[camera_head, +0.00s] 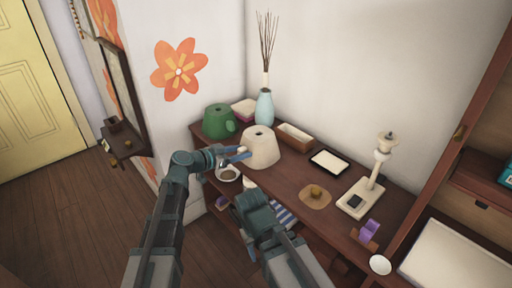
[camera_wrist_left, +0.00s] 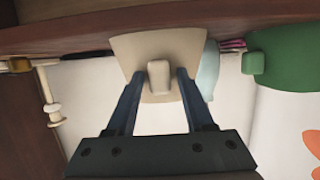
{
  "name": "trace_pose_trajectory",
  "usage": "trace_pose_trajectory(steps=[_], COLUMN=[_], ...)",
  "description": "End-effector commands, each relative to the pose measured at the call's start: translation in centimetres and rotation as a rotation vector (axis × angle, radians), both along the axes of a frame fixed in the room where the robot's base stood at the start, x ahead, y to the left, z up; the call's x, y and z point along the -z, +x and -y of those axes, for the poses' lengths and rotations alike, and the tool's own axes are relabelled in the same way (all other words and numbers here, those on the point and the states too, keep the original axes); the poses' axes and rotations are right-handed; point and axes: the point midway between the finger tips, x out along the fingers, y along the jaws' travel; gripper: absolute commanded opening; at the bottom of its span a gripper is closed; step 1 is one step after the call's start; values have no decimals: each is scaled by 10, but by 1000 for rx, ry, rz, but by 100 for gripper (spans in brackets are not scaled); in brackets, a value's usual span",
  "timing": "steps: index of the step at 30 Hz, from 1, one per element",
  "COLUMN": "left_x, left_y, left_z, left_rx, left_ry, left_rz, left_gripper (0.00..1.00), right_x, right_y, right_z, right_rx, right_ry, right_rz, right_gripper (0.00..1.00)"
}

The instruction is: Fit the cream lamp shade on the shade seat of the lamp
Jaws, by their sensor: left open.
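The cream lamp shade (camera_head: 260,150) stands on the brown desk with a small opening on top. Its small knob-like handle (camera_wrist_left: 159,74) faces my left gripper. My left gripper (camera_head: 243,153) is open at the shade's left side. In the left wrist view, its two fingers (camera_wrist_left: 160,80) lie on either side of the handle with gaps; contact is not visible. The cream lamp (camera_head: 370,187) stands farther right, with its shade seat (camera_head: 386,143) bare at the top of the stem. My right gripper (camera_head: 257,202) is low in front of the desk; its fingers are unclear.
A green shade-like pot (camera_head: 219,121) stands left of the cream shade, and a blue vase (camera_head: 264,107) with sticks behind it. A brown tray (camera_head: 295,136), a black-framed tablet (camera_head: 329,162) and a round mat (camera_head: 315,202) lie towards the lamp. A bowl (camera_head: 228,173) sits near the front edge.

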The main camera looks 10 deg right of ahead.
Motion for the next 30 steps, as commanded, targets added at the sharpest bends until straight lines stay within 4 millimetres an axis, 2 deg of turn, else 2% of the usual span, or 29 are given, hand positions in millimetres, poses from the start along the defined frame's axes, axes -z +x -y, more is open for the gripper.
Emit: trace_pose_trajectory(steps=[2, 3, 9, 11, 12, 20, 30], left_x=[0, 0, 0, 0, 0, -4, -23], left_y=[0, 0, 0, 0, 0, 0, 0], left_z=[0, 0, 0, 0, 0, 0, 0], left_rx=[0, 0, 0, 0, 0, 0, 0], left_ry=[0, 0, 0, 0, 0, 0, 0], left_rz=[0, 0, 0, 0, 0, 0, 0], left_gripper=[52, 49, 13, 2, 0, 0, 0], right_x=[0, 0, 0, 0, 0, -4, -23], right_y=[0, 0, 0, 0, 0, 0, 0], right_z=[0, 0, 0, 0, 0, 0, 0], right_rx=[0, 0, 0, 0, 0, 0, 0], right_ry=[0, 0, 0, 0, 0, 0, 0], right_rz=[0, 0, 0, 0, 0, 0, 0], right_gripper=[50, 50, 50, 50, 50, 50, 50])
